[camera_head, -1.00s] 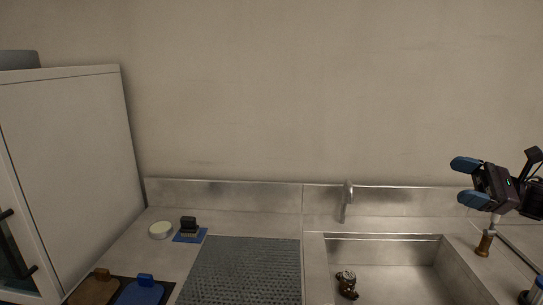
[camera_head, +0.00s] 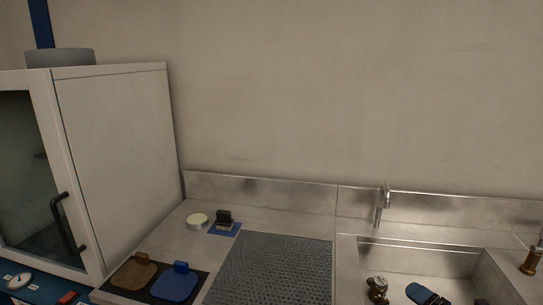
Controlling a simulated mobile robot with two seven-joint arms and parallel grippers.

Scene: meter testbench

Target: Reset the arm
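My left gripper is out of view.
A steel sink (camera_head: 415,258) with a faucet (camera_head: 382,205) and a dark meter-like fitting (camera_head: 377,289) is at right. A grey ribbed mat (camera_head: 270,270), a brush (camera_head: 224,220), a round white dish (camera_head: 197,220), and brown (camera_head: 133,273) and blue (camera_head: 175,284) pads lie left. A white cabinet (camera_head: 120,150) stands far left.

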